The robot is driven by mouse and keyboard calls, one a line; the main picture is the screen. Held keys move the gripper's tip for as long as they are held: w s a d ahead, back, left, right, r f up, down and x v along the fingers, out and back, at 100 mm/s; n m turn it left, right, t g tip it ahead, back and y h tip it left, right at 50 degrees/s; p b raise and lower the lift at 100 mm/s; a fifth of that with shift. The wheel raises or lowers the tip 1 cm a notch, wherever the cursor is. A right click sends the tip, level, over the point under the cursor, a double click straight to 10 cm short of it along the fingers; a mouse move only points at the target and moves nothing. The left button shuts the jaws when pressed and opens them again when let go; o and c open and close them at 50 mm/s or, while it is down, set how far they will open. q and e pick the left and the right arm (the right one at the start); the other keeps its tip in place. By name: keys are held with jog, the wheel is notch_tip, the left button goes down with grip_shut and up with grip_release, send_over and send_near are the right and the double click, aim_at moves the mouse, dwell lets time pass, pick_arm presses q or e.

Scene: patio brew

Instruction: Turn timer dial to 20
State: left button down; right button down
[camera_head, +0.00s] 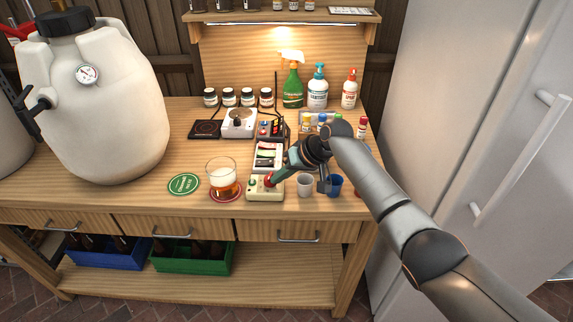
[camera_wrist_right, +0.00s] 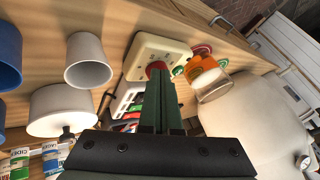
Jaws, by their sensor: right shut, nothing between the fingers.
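The timer is a cream box (camera_head: 262,196) near the front edge of the bench, with a red dial (camera_head: 269,181) on its top. In the right wrist view the box (camera_wrist_right: 150,50) and the red dial (camera_wrist_right: 156,66) are straight ahead of the fingers. My right gripper (camera_head: 272,180) is shut and empty, with its green fingertips (camera_wrist_right: 159,76) at the dial. The fingers partly cover the dial, and I cannot tell whether they touch it. The dial's numbers and pointer are not readable. My left gripper is not in view.
A beer glass (camera_head: 222,176) stands just left of the timer, beside a green coaster (camera_head: 184,184). A grey cup (camera_head: 305,186) and a blue cup (camera_head: 335,187) stand to the right. A large white keg (camera_head: 95,110) fills the left.

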jog(key=shift+s, duration=0.1)
dwell(0.5)
jog(key=shift+a, duration=0.1)
jog(key=shift+f, duration=0.1)
jog(key=shift+w+a+b, duration=0.15)
jog(key=shift+w+b, duration=0.2)
jog(key=shift+b, duration=0.5)
jog(key=shift+w+a+b, duration=0.1)
jog(key=shift+b, duration=0.35)
jog(key=shift+a+r, duration=0.1)
jog(key=shift+r, duration=0.2)
jog(key=shift+r, duration=0.1)
